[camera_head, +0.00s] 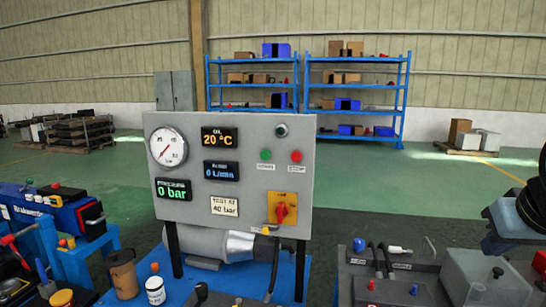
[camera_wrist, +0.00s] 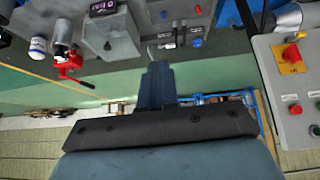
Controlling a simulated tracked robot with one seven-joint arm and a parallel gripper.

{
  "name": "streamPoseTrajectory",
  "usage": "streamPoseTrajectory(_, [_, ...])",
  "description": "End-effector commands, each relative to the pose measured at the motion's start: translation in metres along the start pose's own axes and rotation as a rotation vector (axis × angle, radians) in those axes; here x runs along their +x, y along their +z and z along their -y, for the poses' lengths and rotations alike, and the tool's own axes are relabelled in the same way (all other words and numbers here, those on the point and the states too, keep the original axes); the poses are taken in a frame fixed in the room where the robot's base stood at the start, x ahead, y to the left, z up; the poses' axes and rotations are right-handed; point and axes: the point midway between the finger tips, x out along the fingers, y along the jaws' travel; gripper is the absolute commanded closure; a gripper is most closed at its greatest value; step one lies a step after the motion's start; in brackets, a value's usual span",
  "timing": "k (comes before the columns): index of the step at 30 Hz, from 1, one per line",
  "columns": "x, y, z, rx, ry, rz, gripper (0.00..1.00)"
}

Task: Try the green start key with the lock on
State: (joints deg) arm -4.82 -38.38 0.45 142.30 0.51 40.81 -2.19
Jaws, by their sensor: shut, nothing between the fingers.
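A grey control panel (camera_head: 232,185) stands upright ahead of me. Its green key (camera_head: 265,154) is a small round button left of a red button (camera_head: 296,157). Lower right is a yellow plate with a red rotary handle (camera_head: 281,211); a small yellow piece hangs by its lower edge, too small to make out. In the wrist view, which looks upside down, the panel (camera_wrist: 276,79) is at the right, with the red handle (camera_wrist: 291,54) and red button (camera_wrist: 296,109). My gripper (camera_wrist: 156,67) is shut and empty, left of and apart from the panel.
A grey box with levers and hoses (camera_head: 395,270) stands right of the panel. A motor (camera_head: 222,246) sits behind it. A cup (camera_head: 123,274) and white jar (camera_head: 155,291) stand on the blue bench. Blue shelves (camera_head: 357,95) are far behind, across open floor.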

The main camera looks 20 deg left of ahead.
Motion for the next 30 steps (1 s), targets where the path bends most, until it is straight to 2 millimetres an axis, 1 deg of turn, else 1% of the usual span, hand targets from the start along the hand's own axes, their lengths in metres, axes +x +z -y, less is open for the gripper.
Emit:
streamPoseTrajectory(1, [0.011,-0.018,0.011,-0.047,-0.024,-0.040,1.00])
streamPoseTrajectory(3, [0.026,-0.046,0.030,-0.116,-0.056,-0.121,1.00])
streamPoseTrajectory(5, [0.036,-0.070,0.049,-0.174,-0.084,-0.195,1.00])
streamPoseTrajectory(6, [0.043,-0.085,0.063,-0.210,-0.103,-0.245,1.00])
streamPoseTrajectory(8, [0.053,-0.105,0.085,-0.263,-0.131,-0.318,1.00])
streamPoseTrajectory(9, [0.059,-0.118,0.101,-0.297,-0.149,-0.368,1.00])
streamPoseTrajectory(11, [0.065,-0.135,0.126,-0.345,-0.177,-0.444,1.00])
streamPoseTrajectory(12, [0.069,-0.146,0.143,-0.375,-0.195,-0.495,1.00])
streamPoseTrajectory(14, [0.075,-0.159,0.171,-0.418,-0.222,-0.572,1.00])
streamPoseTrajectory(15, [0.077,-0.166,0.189,-0.445,-0.240,-0.623,1.00])
streamPoseTrajectory(17, [0.080,-0.176,0.218,-0.481,-0.267,-0.702,1.00])
streamPoseTrajectory(18, [0.081,-0.180,0.238,-0.503,-0.284,-0.754,1.00])
streamPoseTrajectory(20, [0.081,-0.185,0.268,-0.535,-0.311,-0.833,1.00])
streamPoseTrajectory(21, [0.081,-0.186,0.288,-0.555,-0.328,-0.886,1.00])
streamPoseTrajectory(22, [0.080,-0.187,0.303,-0.567,-0.341,-0.926,1.00])
streamPoseTrajectory(23, [0.079,-0.186,0.317,-0.580,-0.352,-0.965,1.00])
streamPoseTrajectory(24, [0.077,-0.185,0.336,-0.593,-0.369,-1.018,1.00])
streamPoseTrajectory(27, [0.071,-0.178,0.378,-0.619,-0.403,-1.139,1.00])
streamPoseTrajectory(30, [0.064,-0.168,0.410,-0.631,-0.429,-1.238,1.00])
